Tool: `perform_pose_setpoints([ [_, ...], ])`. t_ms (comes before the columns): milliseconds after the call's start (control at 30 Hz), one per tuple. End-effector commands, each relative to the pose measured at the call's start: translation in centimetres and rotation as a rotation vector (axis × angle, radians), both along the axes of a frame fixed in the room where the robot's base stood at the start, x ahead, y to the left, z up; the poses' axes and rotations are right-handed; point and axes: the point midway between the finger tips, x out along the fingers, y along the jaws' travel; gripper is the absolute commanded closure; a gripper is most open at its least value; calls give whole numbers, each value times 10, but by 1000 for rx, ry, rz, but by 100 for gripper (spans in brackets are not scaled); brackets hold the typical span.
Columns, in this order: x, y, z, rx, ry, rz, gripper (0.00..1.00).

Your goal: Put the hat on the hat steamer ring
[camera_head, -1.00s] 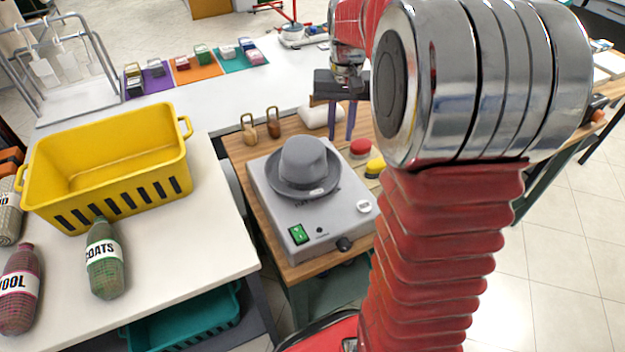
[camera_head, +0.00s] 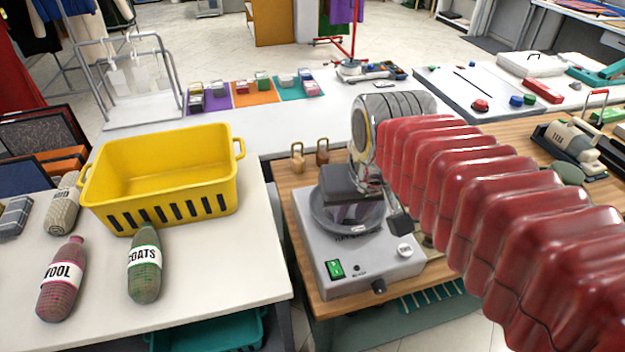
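The grey hat (camera_head: 325,221) with a round brim sits on top of the grey hat steamer (camera_head: 347,263), above its front panel with a green switch. The ring under it is hidden by the brim, so I cannot tell how well they line up. My gripper (camera_head: 352,193) is right over the hat, and its dark body covers most of the crown. The fingertips are not clear, so I cannot tell whether they touch or grip the hat.
Two small wooden-toned weights (camera_head: 297,158) stand behind the steamer. An iron (camera_head: 570,148) sits on the bench at the right.

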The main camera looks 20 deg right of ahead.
Motion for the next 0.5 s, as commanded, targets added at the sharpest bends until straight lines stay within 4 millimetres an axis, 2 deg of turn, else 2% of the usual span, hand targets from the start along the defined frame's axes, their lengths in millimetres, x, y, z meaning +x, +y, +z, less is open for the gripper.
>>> perform_pose_setpoints([
  [233, -38, 25, -10, -13, -84, 88, 78],
  [500, -53, 34, -17, -19, -120, 126, 78],
])
